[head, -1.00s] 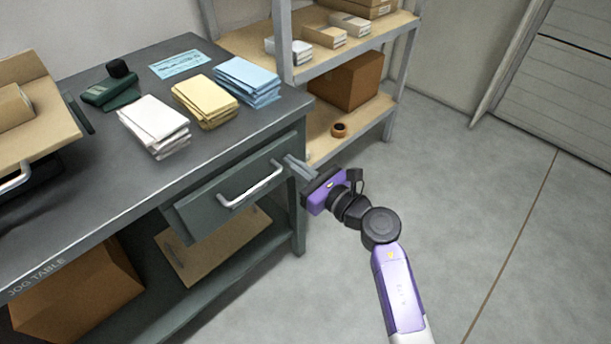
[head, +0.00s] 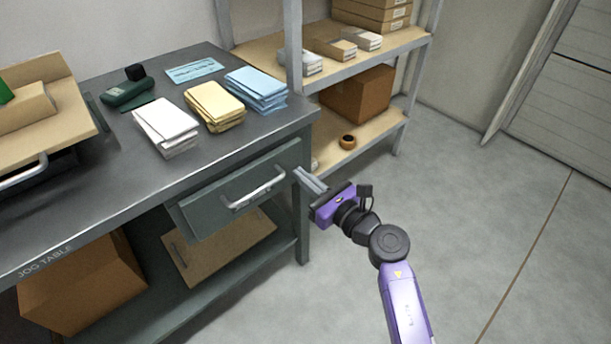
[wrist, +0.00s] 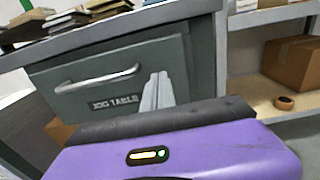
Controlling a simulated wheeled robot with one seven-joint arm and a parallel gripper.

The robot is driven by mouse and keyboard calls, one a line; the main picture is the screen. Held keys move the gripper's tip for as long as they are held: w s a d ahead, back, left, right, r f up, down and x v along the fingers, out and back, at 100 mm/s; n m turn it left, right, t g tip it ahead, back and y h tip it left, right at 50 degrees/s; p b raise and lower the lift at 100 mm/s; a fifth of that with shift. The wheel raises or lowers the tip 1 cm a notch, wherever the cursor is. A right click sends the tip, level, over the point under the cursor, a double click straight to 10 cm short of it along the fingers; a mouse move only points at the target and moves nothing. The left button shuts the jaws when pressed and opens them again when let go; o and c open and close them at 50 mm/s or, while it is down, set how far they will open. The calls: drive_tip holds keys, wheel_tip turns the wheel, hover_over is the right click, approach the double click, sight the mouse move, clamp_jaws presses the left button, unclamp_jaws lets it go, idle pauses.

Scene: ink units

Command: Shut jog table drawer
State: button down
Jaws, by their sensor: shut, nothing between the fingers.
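The jog table (head: 75,215) has a dark grey-green drawer (head: 215,205) below its top, with a pale bar handle (head: 257,188). The drawer front stands out from the table, so it looks partly open. In the wrist view the drawer front (wrist: 165,55) fills the middle, with a "JOG TABLE" label (wrist: 115,103) under the handle (wrist: 97,80). My gripper (head: 302,174) is shut and empty. Its fingertips are at the right end of the drawer front, right of the handle; they also show in the wrist view (wrist: 157,88). I cannot tell whether they touch it.
White (head: 165,128), yellow (head: 214,105) and blue (head: 257,90) paper stacks lie on the tabletop. A shelf rack (head: 292,50) with boxes and a tape roll (head: 348,141) stands behind right. A box (head: 80,285) sits under the table. The floor (head: 480,210) at right is clear.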

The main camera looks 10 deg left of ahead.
drive_tip(key=p+v, duration=0.2)
drive_tip(key=v, duration=0.9)
drive_tip(key=shift+d, duration=0.1)
drive_tip(key=d+r+m+t, duration=0.3)
drive_tip(key=r+m+t, duration=0.2)
drive_tip(key=r+m, duration=0.35)
drive_tip(key=s+d+m+t+h, duration=0.5)
drive_tip(key=s+d+m, duration=0.35)
drive_tip(key=m, duration=0.75)
drive_tip(key=s+d+f+m+g+h, duration=0.2)
drive_tip(key=s+d+m+h, duration=0.15)
drive_tip(key=s+m, duration=0.55)
drive_tip(key=s+d+f+m+g+h, duration=0.2)
drive_tip(key=s+d+m+h, duration=0.3)
drive_tip(key=s, duration=0.8)
drive_tip(key=s+d+f+m+g+h, duration=0.1)
drive_tip(key=s+d+m+g, duration=0.1)
drive_tip(key=s+m, duration=0.75)
wheel_tip(320, 180, up, 17)
drive_tip(key=n+p, duration=0.1)
drive_tip(key=p, duration=1.6)
drive_tip(key=shift+s+d, duration=0.2)
drive_tip(key=shift+s, duration=0.2)
